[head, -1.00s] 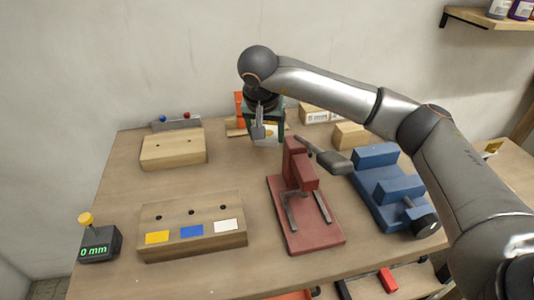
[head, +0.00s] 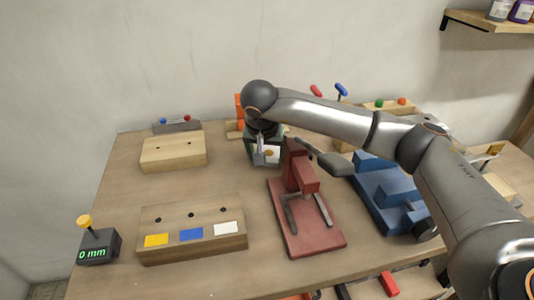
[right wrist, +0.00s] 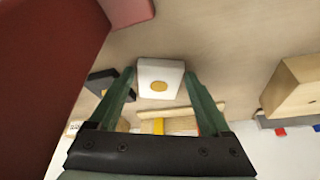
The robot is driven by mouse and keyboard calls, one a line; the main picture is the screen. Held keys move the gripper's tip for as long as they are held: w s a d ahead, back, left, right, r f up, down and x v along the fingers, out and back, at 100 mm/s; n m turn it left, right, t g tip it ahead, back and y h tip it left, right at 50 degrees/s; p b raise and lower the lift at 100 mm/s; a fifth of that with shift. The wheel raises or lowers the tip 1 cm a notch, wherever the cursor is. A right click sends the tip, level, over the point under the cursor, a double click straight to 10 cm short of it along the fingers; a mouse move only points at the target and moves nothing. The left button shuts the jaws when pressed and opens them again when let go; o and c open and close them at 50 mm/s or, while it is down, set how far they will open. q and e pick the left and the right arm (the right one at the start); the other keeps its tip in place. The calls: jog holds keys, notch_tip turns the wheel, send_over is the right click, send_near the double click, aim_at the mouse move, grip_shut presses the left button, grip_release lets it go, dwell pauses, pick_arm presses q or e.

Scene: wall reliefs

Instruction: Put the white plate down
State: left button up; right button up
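The white plate (head: 268,153) is a small square block with an orange-yellow round spot on its face. My right gripper (head: 266,150) is shut on it, behind and left of the red press. In the right wrist view the plate (right wrist: 160,78) sits between the two green fingertips (right wrist: 160,74), which meet its left and right edges. Whether the plate's underside touches the table cannot be told. My left gripper is not in view.
The red press (head: 305,215) stands close to the gripper, with the blue vise (head: 385,190) to its right. A wooden block with coloured labels (head: 192,230) and a plain wooden block (head: 173,150) lie left. A 0 mm gauge (head: 98,246) stands at front left. Bare table lies between.

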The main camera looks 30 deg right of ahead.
jog(key=shift+r, duration=0.25)
jog(key=v, duration=1.1)
jog(key=shift+s+a+r+p, duration=0.15)
jog(key=shift+a+r+p, duration=0.05)
jog(key=shift+r+p, duration=0.15)
